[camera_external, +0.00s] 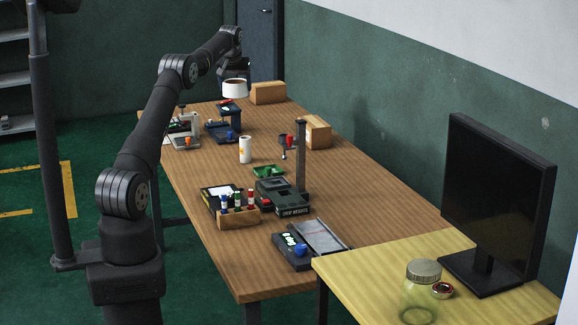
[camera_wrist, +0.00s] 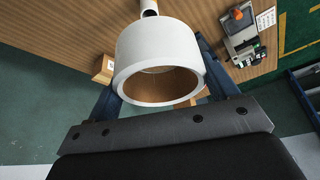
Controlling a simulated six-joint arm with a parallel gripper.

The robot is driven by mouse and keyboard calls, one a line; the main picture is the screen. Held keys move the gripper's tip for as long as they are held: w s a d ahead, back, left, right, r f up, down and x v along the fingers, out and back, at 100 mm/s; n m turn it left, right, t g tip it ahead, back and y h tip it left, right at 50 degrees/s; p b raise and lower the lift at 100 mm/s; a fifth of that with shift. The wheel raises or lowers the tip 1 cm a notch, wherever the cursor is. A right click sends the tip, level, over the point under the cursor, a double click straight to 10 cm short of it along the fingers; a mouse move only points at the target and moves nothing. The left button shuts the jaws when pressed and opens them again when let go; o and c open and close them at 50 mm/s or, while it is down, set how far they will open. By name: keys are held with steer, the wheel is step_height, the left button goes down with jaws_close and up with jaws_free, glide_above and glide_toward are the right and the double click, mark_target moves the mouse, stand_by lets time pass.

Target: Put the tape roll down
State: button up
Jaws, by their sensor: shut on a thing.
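The tape roll (camera_wrist: 158,58) is a thick white ring with a brown inner core, seen close up in the wrist view. My gripper (camera_wrist: 160,92) is shut on it, with one dark finger on each side. In the external view the white roll (camera_external: 235,90) hangs below my gripper (camera_external: 234,76) at the far end of the brown table. Whether its underside touches anything there is hard to tell. A dark blue stand (camera_external: 229,108) shows just below it in that view.
Wooden blocks (camera_external: 268,93) (camera_external: 316,132) stand along the table's right side. A white cylinder (camera_external: 245,150), a green tray (camera_external: 268,171), a drill-like stand (camera_external: 300,160) and several small devices occupy the middle. A monitor (camera_external: 497,190) stands on the yellow table.

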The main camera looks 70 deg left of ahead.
steer(key=s+a+f+n, duration=0.1)
steer(key=s+a, duration=0.2)
step_height(320, 180, down, 16)
steer(key=s+a+f, duration=0.2)
steer(key=a, duration=0.1)
steer(key=s+a+f, duration=0.2)
steer(key=a, duration=0.1)
steer(key=s+a+f, duration=0.2)
steer(key=a+f, duration=0.1)
steer(key=a, duration=0.1)
steer(key=shift+s+f, duration=0.1)
steer(key=shift+f, duration=1.95)
steer(key=shift+f, duration=0.2)
steer(key=o, duration=1)
